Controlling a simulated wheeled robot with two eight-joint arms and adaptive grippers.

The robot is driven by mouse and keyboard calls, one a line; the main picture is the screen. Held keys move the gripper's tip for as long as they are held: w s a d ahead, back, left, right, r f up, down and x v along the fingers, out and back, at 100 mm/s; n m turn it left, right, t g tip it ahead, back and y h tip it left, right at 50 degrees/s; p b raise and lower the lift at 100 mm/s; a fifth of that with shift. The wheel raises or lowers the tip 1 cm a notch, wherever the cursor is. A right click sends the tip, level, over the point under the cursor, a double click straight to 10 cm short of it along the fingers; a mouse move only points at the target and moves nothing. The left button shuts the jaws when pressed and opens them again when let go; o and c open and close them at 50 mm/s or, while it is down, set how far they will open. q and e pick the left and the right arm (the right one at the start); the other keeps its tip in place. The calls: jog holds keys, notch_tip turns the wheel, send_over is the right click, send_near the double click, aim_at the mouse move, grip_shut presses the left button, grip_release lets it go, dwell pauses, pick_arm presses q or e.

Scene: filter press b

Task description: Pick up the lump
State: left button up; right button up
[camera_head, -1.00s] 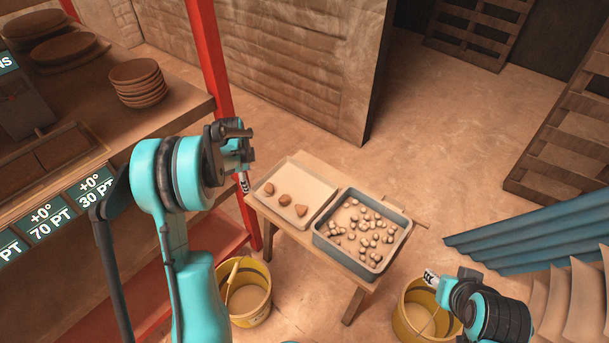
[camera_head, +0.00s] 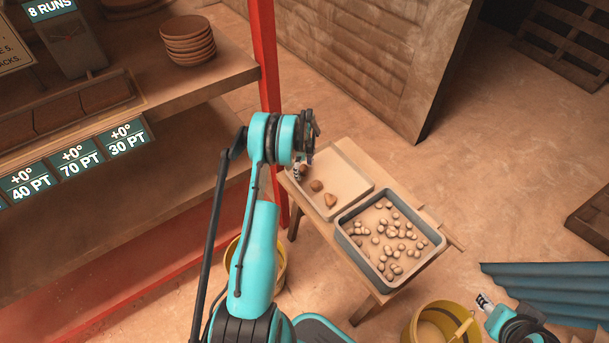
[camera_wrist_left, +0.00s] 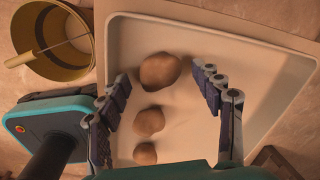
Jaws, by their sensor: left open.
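Three brown lumps lie in a shallow pale tray (camera_head: 357,181) on a small wooden table. In the head view, one lump (camera_head: 316,185) and a more pointed lump (camera_head: 330,200) show clearly; the third is mostly hidden by my left gripper (camera_head: 299,170). In the left wrist view, the largest lump (camera_wrist_left: 160,71) sits between the spread fingertips, with a middle lump (camera_wrist_left: 148,121) and a small lump (camera_wrist_left: 145,153) nearer the palm. My left gripper is open and holds nothing. My right gripper (camera_head: 484,302) is at the lower right, away from the table; its jaws are too small to judge.
A grey bin (camera_head: 432,245) of small pale pieces stands beside the tray. Yellow buckets (camera_head: 428,318) stand on the floor around the table. A red post (camera_head: 266,60) and a shelf with stacked bowls (camera_head: 187,40) are to the left.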

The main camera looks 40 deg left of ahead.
pick_arm(q)
jog(key=shift+w+a+f, duration=0.1)
jog(key=shift+f, duration=0.75)
jog(key=shift+r, duration=0.1)
jog(key=shift+c, duration=0.7)
jog(key=c, duration=1.2)
